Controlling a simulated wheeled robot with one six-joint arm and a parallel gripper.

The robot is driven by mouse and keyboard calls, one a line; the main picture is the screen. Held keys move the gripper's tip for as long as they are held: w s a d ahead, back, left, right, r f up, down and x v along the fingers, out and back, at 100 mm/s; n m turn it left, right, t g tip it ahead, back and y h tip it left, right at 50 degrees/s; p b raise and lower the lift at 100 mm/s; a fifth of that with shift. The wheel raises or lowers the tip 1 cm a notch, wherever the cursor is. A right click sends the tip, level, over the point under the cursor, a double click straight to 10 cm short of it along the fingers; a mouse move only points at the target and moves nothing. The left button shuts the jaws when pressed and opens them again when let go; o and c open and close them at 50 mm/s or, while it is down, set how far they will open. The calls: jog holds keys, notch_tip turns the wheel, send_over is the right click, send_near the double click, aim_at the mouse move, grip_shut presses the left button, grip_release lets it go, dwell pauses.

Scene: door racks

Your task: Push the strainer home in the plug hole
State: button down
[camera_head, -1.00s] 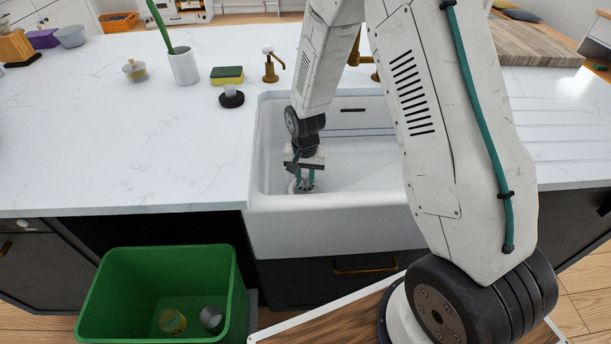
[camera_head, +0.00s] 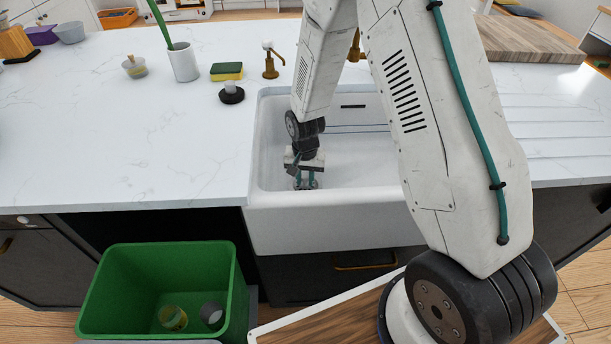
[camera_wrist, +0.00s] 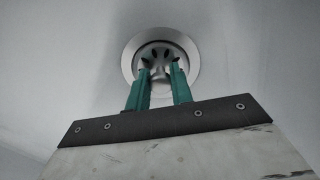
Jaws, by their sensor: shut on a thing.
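The strainer (camera_wrist: 160,54) shows in the wrist view as a metal disc with dark petal-shaped slots. It sits inside the round metal ring of the plug hole (camera_wrist: 194,52) in the sink floor; how deep it sits I cannot tell. My gripper (camera_wrist: 161,72) has its two green fingers shut on the middle of the strainer, which hides the strainer's grip. In the head view my gripper (camera_head: 306,182) is low in the white sink (camera_head: 345,228), near its front left. There the sink's front wall and my gripper hide most of the strainer.
The sink's front and left walls are close to my gripper. A brass soap dispenser (camera_head: 270,62), a dark-based brush (camera_head: 231,94) and a sponge (camera_head: 227,72) stand on the counter (camera_head: 110,130). A green bin (camera_head: 215,262) stands below. The sink's right side is largely hidden by my arm.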

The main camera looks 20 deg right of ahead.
aim_at(305, 178)
jog(key=shift+f, duration=0.15)
jog(key=c, duration=1.1)
grip_release()
jog(key=shift+c, duration=0.2)
notch_tip(305, 178, up, 8)
jog(key=shift+f, duration=0.1)
